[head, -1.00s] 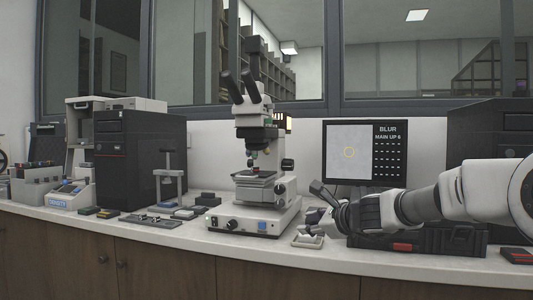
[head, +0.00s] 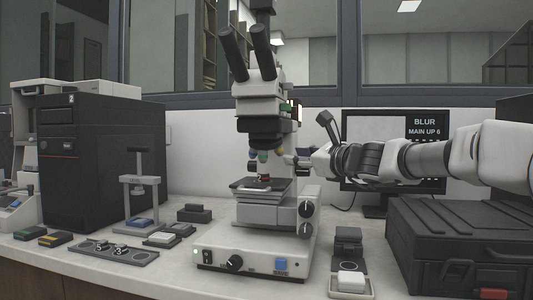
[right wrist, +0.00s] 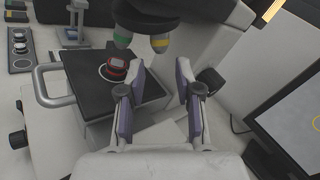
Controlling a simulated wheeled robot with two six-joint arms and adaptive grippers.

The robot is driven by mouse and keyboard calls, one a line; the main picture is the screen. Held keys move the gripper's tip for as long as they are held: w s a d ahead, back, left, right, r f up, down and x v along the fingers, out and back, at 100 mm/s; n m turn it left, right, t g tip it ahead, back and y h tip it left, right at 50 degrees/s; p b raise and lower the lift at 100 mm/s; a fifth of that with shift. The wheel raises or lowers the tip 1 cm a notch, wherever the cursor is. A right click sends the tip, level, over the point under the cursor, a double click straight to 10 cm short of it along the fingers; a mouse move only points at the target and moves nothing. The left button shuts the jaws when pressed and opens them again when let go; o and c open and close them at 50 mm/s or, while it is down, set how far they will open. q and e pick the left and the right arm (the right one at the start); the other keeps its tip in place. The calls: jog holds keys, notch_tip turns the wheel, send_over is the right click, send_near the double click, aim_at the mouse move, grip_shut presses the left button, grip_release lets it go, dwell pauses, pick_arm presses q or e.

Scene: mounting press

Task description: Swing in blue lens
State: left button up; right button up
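The microscope (head: 262,125) stands on the bench, with a ring of small lenses under its dark nosepiece (head: 260,130). A bluish-purple lens (head: 252,153) shows at the left of the ring, a green lens (head: 263,157) in front and a yellow lens (head: 281,155) at the right. In the right wrist view the green lens (right wrist: 122,40) and yellow lens (right wrist: 160,43) hang just beyond the fingers; no blue lens is clear there. My right gripper (right wrist: 163,78) is open and empty, right of the ring, apart from the lenses. My left gripper is out of view.
A red-rimmed round sample (right wrist: 116,68) sits on the black stage (right wrist: 85,62) below the lenses. The monitor (head: 420,135) reads BLUR and MAIN UP 6. A black case (head: 450,235) stands at right, and a small tray with a white block (head: 351,282) in front.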

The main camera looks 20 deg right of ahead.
aim_at(282, 152)
jog(key=w, duration=0.1)
jog(key=w+a+r+p, duration=0.1)
jog(key=shift+w+a, duration=0.2)
jog(key=shift+w, duration=0.2)
jog(key=p+x, duration=0.1)
jog(key=x, duration=0.3)
jog(key=shift+d+f, duration=0.15)
jog(key=shift+f, duration=0.05)
jog(key=shift+c, duration=0.3)
grip_shut()
